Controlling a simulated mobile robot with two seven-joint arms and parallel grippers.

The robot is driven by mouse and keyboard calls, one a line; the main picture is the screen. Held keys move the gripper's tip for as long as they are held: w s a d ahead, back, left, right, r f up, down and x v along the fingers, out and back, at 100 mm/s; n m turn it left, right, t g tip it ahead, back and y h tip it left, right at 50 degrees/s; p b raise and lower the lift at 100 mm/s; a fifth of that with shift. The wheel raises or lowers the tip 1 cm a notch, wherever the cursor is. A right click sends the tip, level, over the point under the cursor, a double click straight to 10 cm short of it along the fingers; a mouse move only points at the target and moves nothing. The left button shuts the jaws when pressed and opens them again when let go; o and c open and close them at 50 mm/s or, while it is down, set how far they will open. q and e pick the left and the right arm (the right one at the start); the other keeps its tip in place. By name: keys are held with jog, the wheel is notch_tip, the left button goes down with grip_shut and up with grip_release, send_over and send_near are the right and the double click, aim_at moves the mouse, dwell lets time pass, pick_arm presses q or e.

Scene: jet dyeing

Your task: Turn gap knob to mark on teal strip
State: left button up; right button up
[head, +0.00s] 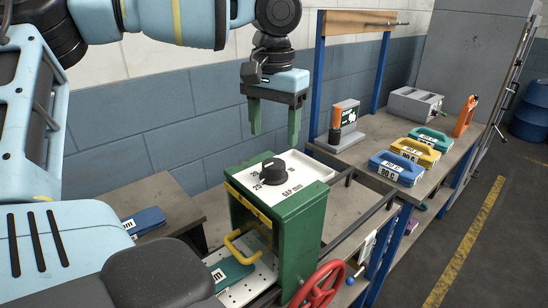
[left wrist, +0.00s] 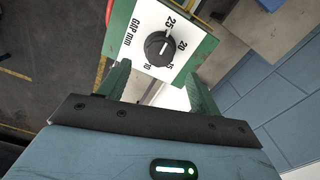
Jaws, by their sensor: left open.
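The gap knob (head: 272,171) is a round black knob on a white dial plate marked "GAP mm", on top of a green frame (head: 292,219). In the left wrist view the knob (left wrist: 159,48) shows a white line, with 10, 15, 20 and 25 around it; the exact reading is unclear. My left gripper (head: 274,120) is open and empty, its green fingers pointing down above the knob, apart from it. In the left wrist view the gripper's fingers (left wrist: 160,88) stand apart below the dial. A teal piece (head: 232,271) lies under the frame; I cannot make out its mark.
A yellow handle (head: 240,244) and a red handwheel (head: 318,285) are on the green frame's machine. Blue, yellow and teal labelled blocks (head: 397,168) stand on the right bench. A blue piece (head: 145,220) lies on the left table. A blue-grey wall is behind.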

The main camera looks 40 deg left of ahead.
aim_at(273, 163)
pick_arm(q)
jog(key=shift+f, duration=3.9)
jog(key=c, duration=1)
